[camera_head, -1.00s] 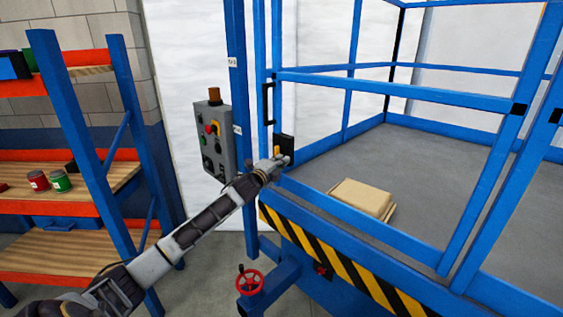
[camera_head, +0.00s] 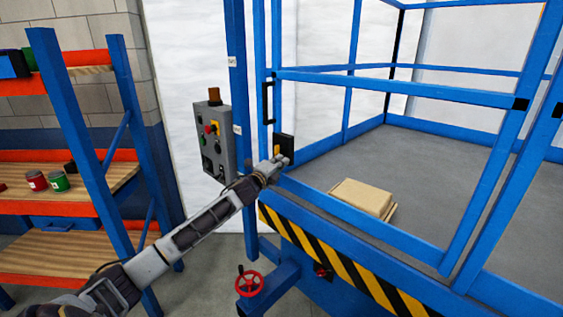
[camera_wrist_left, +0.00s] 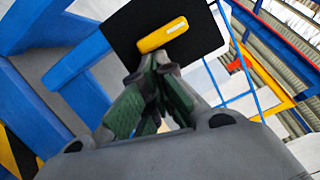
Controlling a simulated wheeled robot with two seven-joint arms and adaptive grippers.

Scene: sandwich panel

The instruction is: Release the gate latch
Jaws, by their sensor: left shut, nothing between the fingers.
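The gate latch is a yellow handle (camera_wrist_left: 163,35) on a black plate (camera_wrist_left: 200,28) fixed to the blue gate frame. In the head view the yellow handle (camera_head: 277,151) shows small on the black plate (camera_head: 287,143), just above my gripper. My left gripper (camera_head: 283,160) is shut and empty, at the lower part of the plate. In the left wrist view its fingertips (camera_wrist_left: 155,62) are together just below the handle; I cannot tell whether they touch it. My right gripper is not in view.
A grey control box (camera_head: 213,140) with buttons stands left of the gate. The blue platform railing (camera_head: 400,92) encloses a deck with a cardboard box (camera_head: 361,198). A red handwheel (camera_head: 249,284) sits below. Orange-blue shelving (camera_head: 70,209) stands at the left.

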